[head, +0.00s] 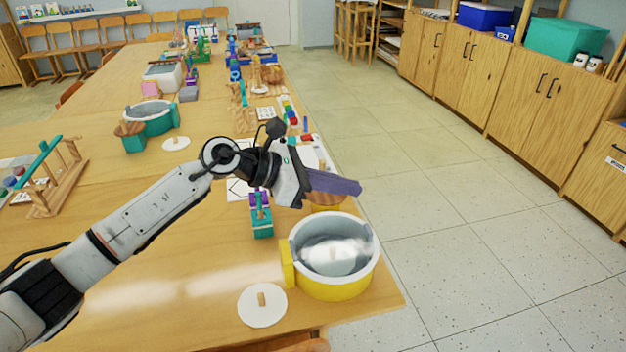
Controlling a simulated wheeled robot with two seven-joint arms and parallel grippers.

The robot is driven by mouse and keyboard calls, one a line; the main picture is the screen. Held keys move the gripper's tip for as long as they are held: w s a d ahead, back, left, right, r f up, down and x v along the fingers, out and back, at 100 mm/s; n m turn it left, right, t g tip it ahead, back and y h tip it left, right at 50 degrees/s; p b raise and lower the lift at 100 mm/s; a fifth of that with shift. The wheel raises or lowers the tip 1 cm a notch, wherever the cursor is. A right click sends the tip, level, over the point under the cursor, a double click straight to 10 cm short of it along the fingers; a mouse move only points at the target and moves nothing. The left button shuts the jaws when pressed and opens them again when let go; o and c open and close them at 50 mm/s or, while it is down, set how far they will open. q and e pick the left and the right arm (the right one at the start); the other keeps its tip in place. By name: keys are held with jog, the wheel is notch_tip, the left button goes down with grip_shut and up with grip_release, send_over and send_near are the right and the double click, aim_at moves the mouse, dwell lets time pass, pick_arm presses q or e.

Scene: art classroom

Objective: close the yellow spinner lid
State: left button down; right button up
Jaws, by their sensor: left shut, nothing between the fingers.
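The yellow spinner (331,288) is a round yellow tub with a white rim near the front right corner of the table. Its top is open and its pale grey inside shows. A yellow block (287,268) is on its left side. A white disc lid with a small wooden knob (252,314) lies flat on the table, apart from the tub at its lower left. My left gripper (356,187) is shut and empty, above and behind the tub, pointing right. My right gripper is out of view.
A teal and purple block stack (262,222) stands left of the tub. A teal tub (160,123) with its own white disc (176,143) is farther back. A wooden rack (60,180) stands at left. The table's right edge is close to the tub; the front-left tabletop is clear.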

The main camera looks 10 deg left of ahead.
aim_at(368, 227)
pick_arm(q)
jog(key=d+f+y, duration=0.1)
jog(key=f, duration=0.1)
jog(key=w+d+f+g+y+b, duration=0.1)
jog(key=d+f, duration=0.1)
jog(key=f, duration=0.1)
jog(key=w+d+f+g+y, duration=0.1)
jog(key=d+f+y, duration=0.1)
jog(key=shift+d+f, duration=0.1)
jog(key=shift+f, duration=0.25)
jog(key=shift+d+f+b, duration=0.2)
jog(key=shift+f+b, duration=0.3)
jog(key=shift+f, duration=0.1)
jog(key=shift+w+d+f, duration=0.1)
jog(key=shift+f, duration=0.25)
